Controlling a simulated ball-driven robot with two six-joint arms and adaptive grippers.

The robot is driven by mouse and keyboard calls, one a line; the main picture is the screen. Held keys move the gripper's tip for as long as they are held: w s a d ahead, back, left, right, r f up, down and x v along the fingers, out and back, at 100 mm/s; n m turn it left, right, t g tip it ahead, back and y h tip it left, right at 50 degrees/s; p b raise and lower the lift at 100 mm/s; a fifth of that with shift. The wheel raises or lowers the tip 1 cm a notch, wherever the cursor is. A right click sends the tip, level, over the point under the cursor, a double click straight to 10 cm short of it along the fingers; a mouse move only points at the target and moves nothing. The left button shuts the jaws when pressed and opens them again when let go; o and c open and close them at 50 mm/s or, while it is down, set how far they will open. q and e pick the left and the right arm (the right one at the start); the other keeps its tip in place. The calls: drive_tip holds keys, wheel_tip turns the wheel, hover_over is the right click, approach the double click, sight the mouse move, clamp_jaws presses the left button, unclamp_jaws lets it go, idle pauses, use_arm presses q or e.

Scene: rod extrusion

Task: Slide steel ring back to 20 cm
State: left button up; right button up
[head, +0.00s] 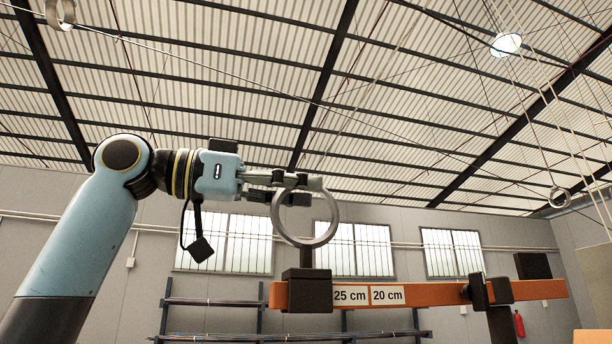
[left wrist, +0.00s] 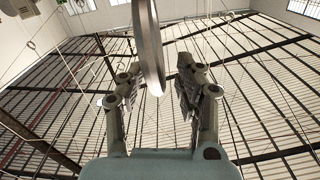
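The steel ring (head: 334,226) stands upright on a short stem above a black sliding block (head: 307,290). The block sits around the orange beam (head: 437,294), near its left end and just left of the 25 cm label (head: 350,295). The 20 cm label (head: 387,295) is further right. My left gripper (head: 298,187) is at the top of the ring. In the left wrist view, the fingers of the left gripper (left wrist: 160,82) are apart, with the ring's rim (left wrist: 149,45) between them and gaps visible on both sides. My right gripper does not show.
A black clamp (head: 480,291) grips the beam further right, by a dark post. A small ring (head: 559,198) hangs at upper right. Shelving with rods (head: 215,303) stands at the back wall. The air above the beam, right of the ring, is clear.

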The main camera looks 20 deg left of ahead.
use_arm(q)
drive_tip(key=shift+w+d, duration=0.3)
drive_tip(key=shift+d, duration=0.15)
clamp_jaws()
